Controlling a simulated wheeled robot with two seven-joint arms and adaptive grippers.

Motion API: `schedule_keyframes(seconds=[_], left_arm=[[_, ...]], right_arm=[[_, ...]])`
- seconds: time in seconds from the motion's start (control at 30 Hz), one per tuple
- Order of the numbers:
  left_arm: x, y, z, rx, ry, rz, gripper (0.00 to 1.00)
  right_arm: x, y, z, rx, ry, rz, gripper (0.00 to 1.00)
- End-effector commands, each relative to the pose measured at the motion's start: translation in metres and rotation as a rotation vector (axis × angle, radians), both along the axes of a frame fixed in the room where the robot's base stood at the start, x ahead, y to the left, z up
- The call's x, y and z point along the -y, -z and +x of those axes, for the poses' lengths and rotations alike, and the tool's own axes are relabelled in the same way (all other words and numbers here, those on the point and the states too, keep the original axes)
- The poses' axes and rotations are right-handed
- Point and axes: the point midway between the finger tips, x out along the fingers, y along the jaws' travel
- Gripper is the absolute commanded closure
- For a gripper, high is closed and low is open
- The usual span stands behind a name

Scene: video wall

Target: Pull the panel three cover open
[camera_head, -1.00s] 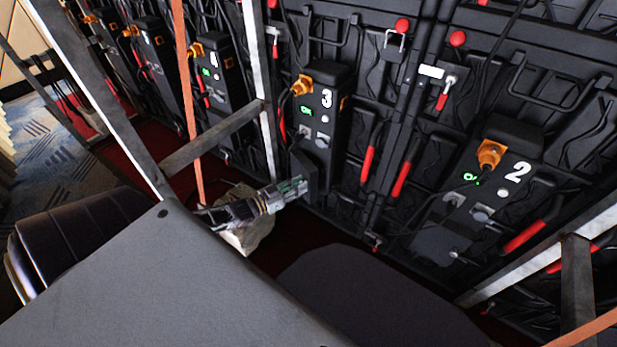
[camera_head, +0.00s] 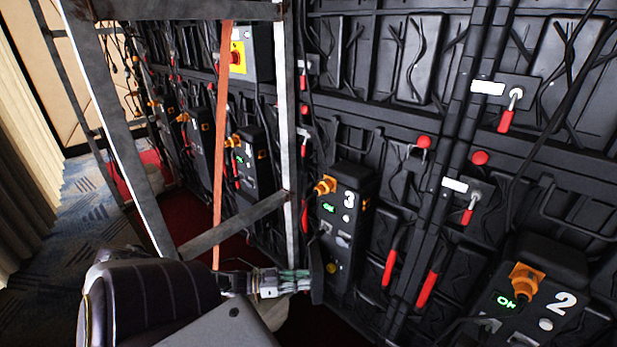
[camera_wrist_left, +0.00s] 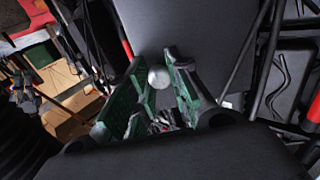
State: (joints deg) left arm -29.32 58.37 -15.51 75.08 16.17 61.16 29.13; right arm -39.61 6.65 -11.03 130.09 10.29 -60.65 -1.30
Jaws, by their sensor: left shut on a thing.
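The panel three box (camera_head: 345,215) is a black unit marked with a white 3, with an orange plug and a lit green display, on the video wall. Its dark cover (camera_head: 317,272) stands out from the box's lower part, seen nearly edge-on. In the left wrist view, the round silver knob (camera_wrist_left: 158,77) sits between the green finger pads, in front of the flat grey cover (camera_wrist_left: 195,40). My right gripper is not in view.
The panel two box (camera_head: 535,300) is at the lower right. A metal frame (camera_head: 235,225) with an orange strap (camera_head: 221,130) stands left of panel three, close to my left arm. Red-handled levers (camera_head: 390,268) hang on the wall.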

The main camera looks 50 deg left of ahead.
Motion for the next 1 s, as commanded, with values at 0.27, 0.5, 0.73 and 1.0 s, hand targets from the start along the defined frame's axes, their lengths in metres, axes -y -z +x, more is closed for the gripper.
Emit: schedule_keyframes(seconds=[0.27, 0.5, 0.73, 1.0], left_arm=[[-0.0022, 0.0015, -0.0037, -0.002, 0.022, 0.0, 1.0], [-0.0022, 0.0014, -0.0037, -0.002, 0.022, 0.0, 1.0], [-0.0023, 0.0012, -0.0035, -0.002, 0.022, 0.0, 0.61], [-0.0028, 0.0005, -0.0028, -0.001, 0.021, 0.001, 0.56]], right_arm=[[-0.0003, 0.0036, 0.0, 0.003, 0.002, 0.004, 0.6], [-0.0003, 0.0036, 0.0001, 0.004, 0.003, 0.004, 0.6], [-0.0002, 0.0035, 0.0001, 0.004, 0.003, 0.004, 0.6], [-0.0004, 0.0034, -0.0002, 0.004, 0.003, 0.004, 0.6]])
